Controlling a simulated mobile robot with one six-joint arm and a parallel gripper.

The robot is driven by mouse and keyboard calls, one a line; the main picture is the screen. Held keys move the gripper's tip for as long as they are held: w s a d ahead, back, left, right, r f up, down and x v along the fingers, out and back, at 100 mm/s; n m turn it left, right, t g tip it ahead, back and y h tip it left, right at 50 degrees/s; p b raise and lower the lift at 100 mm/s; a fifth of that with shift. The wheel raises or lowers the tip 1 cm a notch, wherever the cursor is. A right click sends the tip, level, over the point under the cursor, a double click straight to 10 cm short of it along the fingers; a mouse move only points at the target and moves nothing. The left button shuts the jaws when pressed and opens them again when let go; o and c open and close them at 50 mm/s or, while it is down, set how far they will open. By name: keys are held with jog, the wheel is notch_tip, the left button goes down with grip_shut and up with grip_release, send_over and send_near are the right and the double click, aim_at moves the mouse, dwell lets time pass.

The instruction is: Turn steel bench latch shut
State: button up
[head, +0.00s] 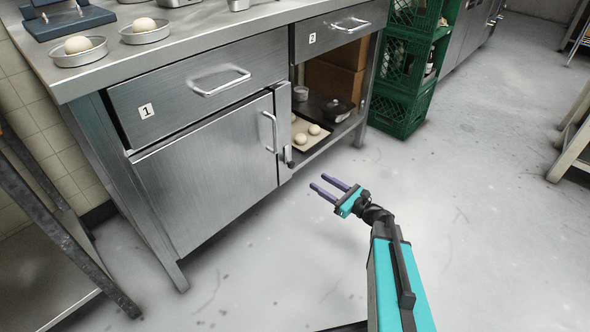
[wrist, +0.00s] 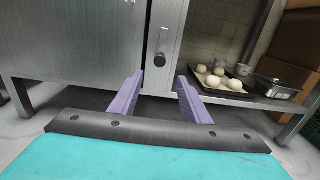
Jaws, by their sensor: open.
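The steel bench (head: 200,158) has a cabinet door under drawer 1, with a vertical bar handle (head: 269,132). The bench latch (head: 288,157) is a small dark piece on the narrow steel strip at the door's right edge. In the wrist view the latch (wrist: 160,61) shows as a dark round knob below a pale slot-like mark. My gripper (head: 318,181) is open and empty, in front of the bench and apart from the latch. In the wrist view its purple fingers (wrist: 160,82) stand either side of and below the knob. Which way the latch is turned is too small to tell.
Right of the latch an open shelf holds a tray of dough balls (wrist: 216,84) and a dark lidded tin (wrist: 264,88). Green crates (head: 402,105) stand further right. Dough balls in tins (head: 144,30) sit on the bench top. The floor around my gripper is clear.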

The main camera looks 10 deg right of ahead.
aim_at(292, 165)
jog(key=b+x, duration=0.3)
jog(key=x, duration=0.8)
jog(key=shift+f+b, duration=0.1)
jog(key=shift+b, duration=0.3)
jog(key=shift+x, duration=0.95)
jog(key=shift+c, duration=0.3)
